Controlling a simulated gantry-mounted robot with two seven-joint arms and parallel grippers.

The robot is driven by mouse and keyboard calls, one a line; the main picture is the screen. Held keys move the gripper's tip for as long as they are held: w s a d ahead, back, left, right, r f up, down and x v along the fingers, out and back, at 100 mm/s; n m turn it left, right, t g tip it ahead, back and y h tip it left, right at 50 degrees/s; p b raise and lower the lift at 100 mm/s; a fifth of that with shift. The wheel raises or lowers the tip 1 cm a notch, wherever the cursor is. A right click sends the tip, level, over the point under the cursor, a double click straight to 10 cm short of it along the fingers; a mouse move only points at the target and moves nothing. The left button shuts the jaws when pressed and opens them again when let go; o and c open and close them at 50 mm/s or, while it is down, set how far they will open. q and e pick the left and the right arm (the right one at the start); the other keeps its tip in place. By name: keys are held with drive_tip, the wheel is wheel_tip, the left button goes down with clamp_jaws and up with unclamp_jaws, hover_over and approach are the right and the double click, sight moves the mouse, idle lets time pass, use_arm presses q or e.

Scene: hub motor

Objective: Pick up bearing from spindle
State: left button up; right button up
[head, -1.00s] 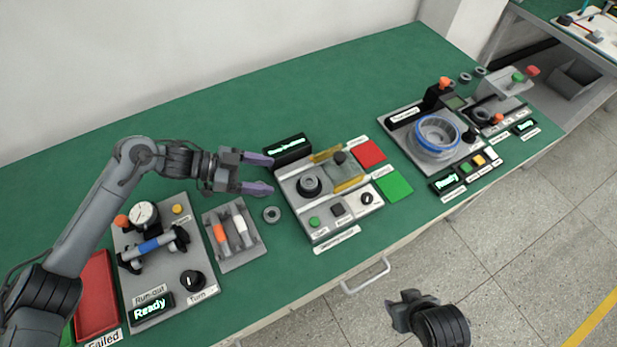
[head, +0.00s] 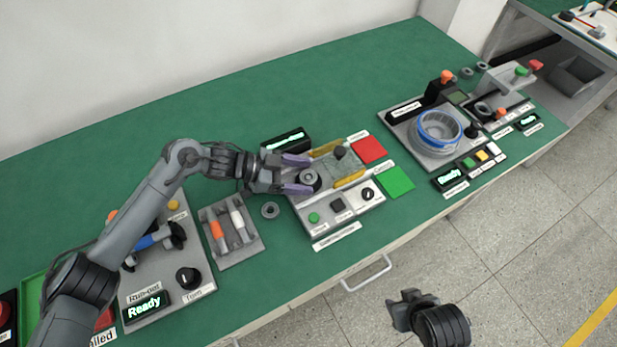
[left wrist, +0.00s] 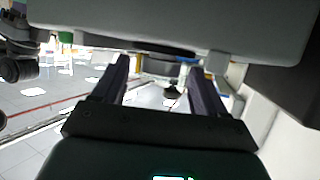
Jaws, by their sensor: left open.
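The bearing (head: 309,177) is a grey ring on the dark round spindle of the middle test station (head: 322,222). My left gripper (head: 311,174) is open, its two purple fingers reaching in from the left on either side of the bearing and spindle. I cannot tell whether the fingers touch the bearing. In the left wrist view my left gripper (left wrist: 158,85) shows both fingers apart, with a grey rounded part between them that I cannot name surely. My right gripper (head: 400,312) is at the bottom, off the table's front edge; its jaws are unclear.
A loose ring (head: 270,210) lies left of the station. A tray with orange and white tools (head: 246,252) is nearby. Red (head: 369,150) and green (head: 397,182) pads lie to the right. A blue-ringed hub fixture (head: 438,129) stands further right. The table's back is clear.

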use_arm(q)
drive_tip(key=c, duration=1.1)
drive_tip(key=shift+r, duration=0.15)
